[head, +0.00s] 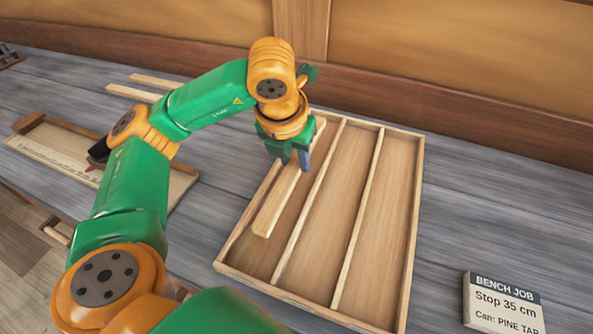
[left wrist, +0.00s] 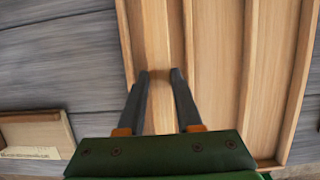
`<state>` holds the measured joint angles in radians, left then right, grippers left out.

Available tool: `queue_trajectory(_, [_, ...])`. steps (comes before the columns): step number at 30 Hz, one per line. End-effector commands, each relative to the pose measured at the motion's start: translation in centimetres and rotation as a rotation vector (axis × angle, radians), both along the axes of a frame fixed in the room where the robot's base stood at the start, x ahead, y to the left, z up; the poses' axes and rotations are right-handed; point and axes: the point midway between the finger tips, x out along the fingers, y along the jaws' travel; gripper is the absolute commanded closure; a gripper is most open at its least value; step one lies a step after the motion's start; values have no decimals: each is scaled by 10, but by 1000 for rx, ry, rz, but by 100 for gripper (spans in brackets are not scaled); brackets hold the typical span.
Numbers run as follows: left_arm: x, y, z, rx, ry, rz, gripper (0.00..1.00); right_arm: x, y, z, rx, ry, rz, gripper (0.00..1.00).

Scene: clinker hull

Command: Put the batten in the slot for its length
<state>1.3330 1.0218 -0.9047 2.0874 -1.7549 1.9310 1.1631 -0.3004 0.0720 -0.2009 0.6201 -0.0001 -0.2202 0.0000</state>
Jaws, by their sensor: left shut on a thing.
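A pale wooden batten (head: 277,205) lies lengthwise within the outline of the left slot of the three-slot wooden tray (head: 417,205). My left gripper (head: 295,163) is shut on the batten, toward its far part. In the left wrist view, the fingers (left wrist: 161,76) straddle the batten (left wrist: 155,35), between the tray's left wall and first divider. I cannot tell whether the batten rests on the slot floor or hangs just above it. The middle and right slots look empty. My right gripper is not in view.
A card (head: 503,305) at lower right reads "BENCH JOB, Stop 35 cm", with a line about a can below. A shallow wooden tray with a marked strip (head: 55,157) lies at left. Two pale strips (head: 135,93) lie behind my arm. The bench right of the slotted tray is mostly clear.

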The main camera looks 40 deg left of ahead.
Motion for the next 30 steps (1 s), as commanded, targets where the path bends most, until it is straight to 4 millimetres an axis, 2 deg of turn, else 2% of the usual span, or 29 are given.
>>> queue_trajectory(1, [5,2,-7,1,4,3,100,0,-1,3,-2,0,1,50])
queue_trajectory(6, [5,3,-34,3,3,1,100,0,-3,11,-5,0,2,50])
queue_trajectory(18, [6,2,-42,1,-1,0,100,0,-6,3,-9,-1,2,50])
queue_trajectory(19, [6,2,-41,1,-1,0,58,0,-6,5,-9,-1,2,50])
queue_trajectory(21, [6,2,-40,1,-1,0,39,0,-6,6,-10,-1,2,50])
queue_trajectory(22, [6,2,-40,1,-1,0,36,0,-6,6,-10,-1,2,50])
queue_trajectory(30, [6,2,-39,1,-1,1,36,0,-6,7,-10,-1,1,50])
